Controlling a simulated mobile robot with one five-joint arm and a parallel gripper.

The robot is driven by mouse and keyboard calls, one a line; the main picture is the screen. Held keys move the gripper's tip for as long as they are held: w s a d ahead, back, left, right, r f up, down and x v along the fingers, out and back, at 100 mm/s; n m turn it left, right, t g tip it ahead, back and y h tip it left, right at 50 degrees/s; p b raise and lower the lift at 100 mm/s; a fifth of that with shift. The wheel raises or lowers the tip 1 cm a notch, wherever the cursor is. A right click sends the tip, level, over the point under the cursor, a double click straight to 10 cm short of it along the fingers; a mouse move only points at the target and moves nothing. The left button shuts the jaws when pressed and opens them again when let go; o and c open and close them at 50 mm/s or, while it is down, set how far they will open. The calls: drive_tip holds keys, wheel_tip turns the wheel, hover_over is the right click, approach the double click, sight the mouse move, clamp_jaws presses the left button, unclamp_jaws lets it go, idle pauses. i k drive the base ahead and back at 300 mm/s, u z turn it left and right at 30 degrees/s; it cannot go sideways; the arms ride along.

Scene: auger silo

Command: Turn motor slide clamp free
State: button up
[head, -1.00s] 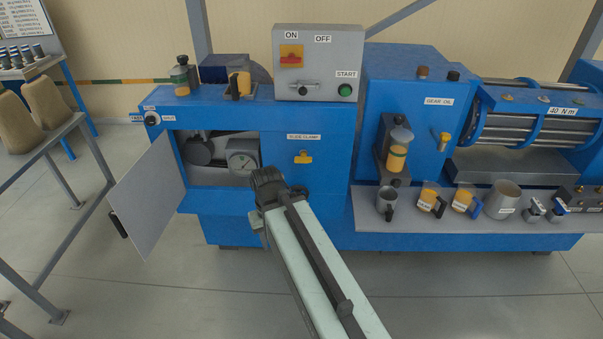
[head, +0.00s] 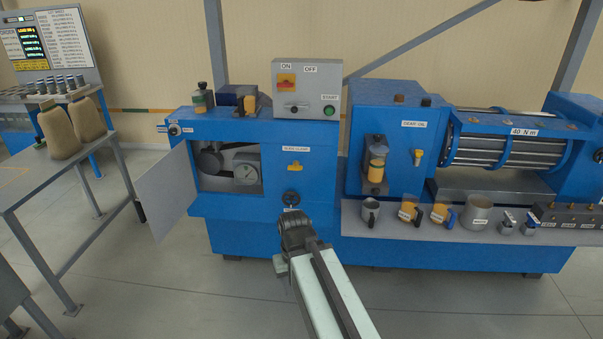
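The slide clamp handle (head: 294,166) is a small yellow knob-like lever on the blue machine front, under a white label. It lies to the right of the open motor compartment (head: 228,170). My arm reaches up from the bottom of the head view. Its dark end, with my gripper (head: 294,228), appears below the yellow handle and apart from it in the picture. The fingers cannot be made out, so I cannot tell if they are open or shut. Nothing held is visible.
A dark round knob (head: 291,198) shows just above my arm's end. The grey compartment door (head: 163,193) hangs open at left. A grey switch box (head: 307,90) stands above. A shelf with mugs (head: 440,212) juts out at right. A table (head: 60,180) stands at left.

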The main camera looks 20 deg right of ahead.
sight(296, 167)
drive_tip(key=z, duration=0.2)
drive_tip(key=i, duration=1.05)
drive_tip(key=u, duration=2)
drive_tip(key=k, duration=0.75)
drive_tip(key=u, duration=0.4)
drive_tip(key=i, duration=0.5)
drive_tip(key=z, duration=0.05)
